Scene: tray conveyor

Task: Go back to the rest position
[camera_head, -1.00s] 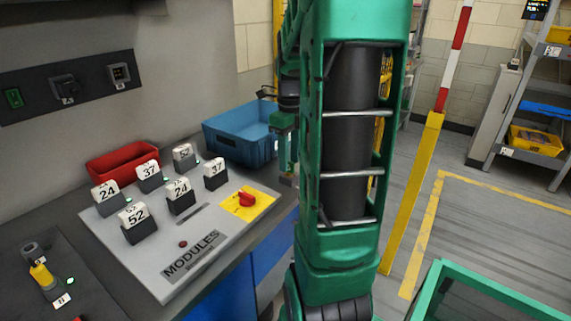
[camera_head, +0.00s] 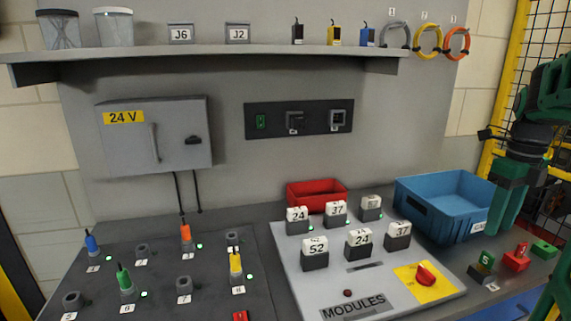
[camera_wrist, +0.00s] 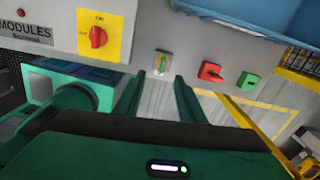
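My gripper (camera_wrist: 156,80) shows in the wrist view as two green fingers spread apart, with nothing between them. In the head view my gripper (camera_head: 510,215) hangs at the right edge, in front of the right end of the blue bin and above the bench's right part. It looks clear of the bench, and its exact height cannot be told. Most of my arm is outside the head view.
The blue bin (camera_head: 415,207) and red bin (camera_head: 292,199) stand at the back of the bench. The MODULES panel (camera_head: 378,283) holds several numbered modules and a red knob (camera_head: 425,274). A red block (camera_head: 516,261) and green block (camera_head: 544,249) sit at the right.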

